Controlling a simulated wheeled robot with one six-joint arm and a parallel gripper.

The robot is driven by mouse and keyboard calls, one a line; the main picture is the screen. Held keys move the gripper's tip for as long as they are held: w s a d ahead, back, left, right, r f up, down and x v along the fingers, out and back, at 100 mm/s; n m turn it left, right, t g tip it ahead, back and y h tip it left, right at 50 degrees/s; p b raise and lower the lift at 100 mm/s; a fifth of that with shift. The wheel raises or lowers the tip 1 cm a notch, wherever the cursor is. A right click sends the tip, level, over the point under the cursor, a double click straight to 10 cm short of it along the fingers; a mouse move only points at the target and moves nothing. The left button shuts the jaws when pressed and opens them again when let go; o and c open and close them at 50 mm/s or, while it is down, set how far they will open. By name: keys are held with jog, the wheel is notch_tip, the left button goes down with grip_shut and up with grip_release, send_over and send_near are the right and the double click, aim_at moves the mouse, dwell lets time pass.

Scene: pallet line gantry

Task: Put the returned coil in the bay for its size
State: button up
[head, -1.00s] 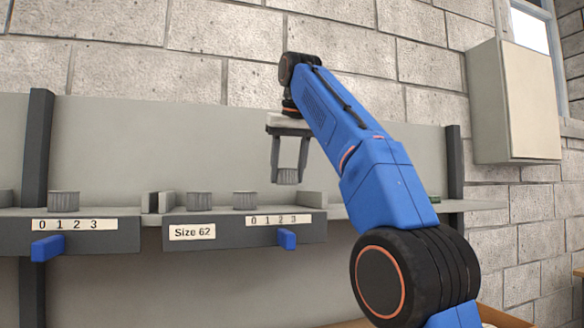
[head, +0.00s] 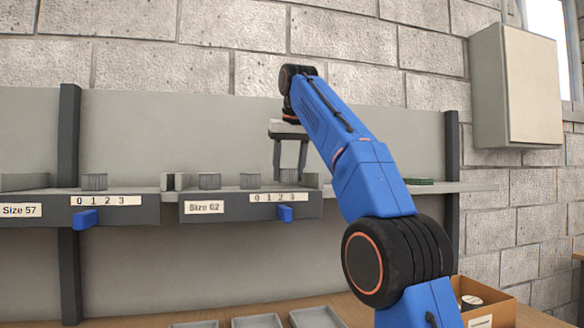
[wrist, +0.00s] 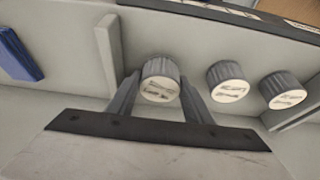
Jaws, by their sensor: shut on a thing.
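My gripper (head: 290,180) is shut on a ribbed grey coil with a pale marked top (wrist: 160,80), seen between the fingers in the wrist view. It is down at the shelf, at the right end of the bay labelled Size 62 (head: 204,207). Two similar coils stand in that bay, a middle one (head: 250,181) and a left one (head: 209,181). They also show in the wrist view, the nearer (wrist: 227,82) and the farther (wrist: 283,90). The held coil is apart from them. I cannot tell whether it touches the shelf. The marks on the tops are unreadable.
The Size 57 bay (head: 20,210) lies to the left, with a coil (head: 95,182) nearby. A divider (wrist: 107,50) stands close beside one finger. Blue tabs (head: 285,214) stick out in front. Trays (head: 257,321) and a cardboard box (head: 490,300) sit below.

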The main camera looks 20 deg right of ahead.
jog(key=shift+f, duration=0.65)
dwell(0.6)
jog(key=o, duration=1.5)
